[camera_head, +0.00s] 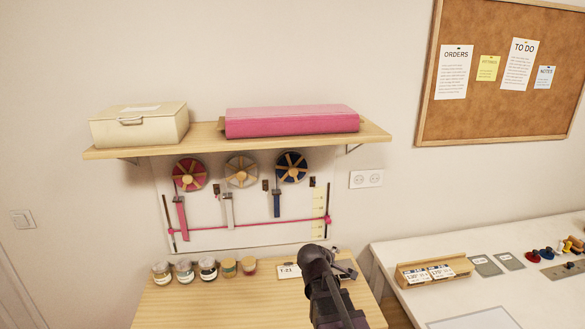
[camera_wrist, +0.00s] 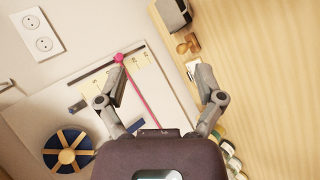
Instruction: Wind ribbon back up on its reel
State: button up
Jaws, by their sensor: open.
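Three reels with wooden spokes hang on the white wall board: a pink reel (camera_head: 189,174), a white reel (camera_head: 241,171) and a blue reel (camera_head: 292,167). A pink ribbon (camera_head: 182,220), a white ribbon (camera_head: 229,212) and a blue ribbon (camera_head: 277,205) hang below them. A thin pink line (camera_head: 265,224) runs across the board; its pink end knob (camera_wrist: 118,57) shows in the wrist view. My gripper (camera_wrist: 161,76) is open and empty, its fingers in front of the board's right end and the table. The blue reel (camera_wrist: 68,150) is lower left there.
A shelf (camera_head: 110,153) above carries a cream box (camera_head: 140,125) and a pink bundle (camera_head: 292,121). Several jars (camera_head: 185,271) line the back of the wooden table (camera_head: 215,305) below the board. A wooden stamp (camera_wrist: 188,43) lies on that table. A white table (camera_head: 450,255) stands at right.

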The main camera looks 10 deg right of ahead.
jog(key=w+a+r+n+t+p, duration=0.25)
jog(key=w+r+n+t, duration=0.35)
jog(key=w+r+n, duration=0.45)
jog(key=n+t+y+p, duration=0.2)
jog(key=n+t+y, duration=0.25)
jog(key=n, duration=0.85)
send_near(293, 173)
jog(key=s, duration=0.3)
jog(key=shift+a+m+h, duration=0.25)
jog(key=shift+a+h, duration=0.1)
jog(key=shift+a, duration=0.05)
jog(key=shift+w, duration=0.1)
jog(key=w, duration=0.4)
jog(key=w+d, duration=0.1)
jog(key=w, duration=0.4)
jog(key=w+d, duration=0.1)
jog(key=w, duration=0.3)
jog(key=shift+w+d, duration=0.15)
jog(key=shift+w, duration=0.1)
jog(key=c, duration=1.2)
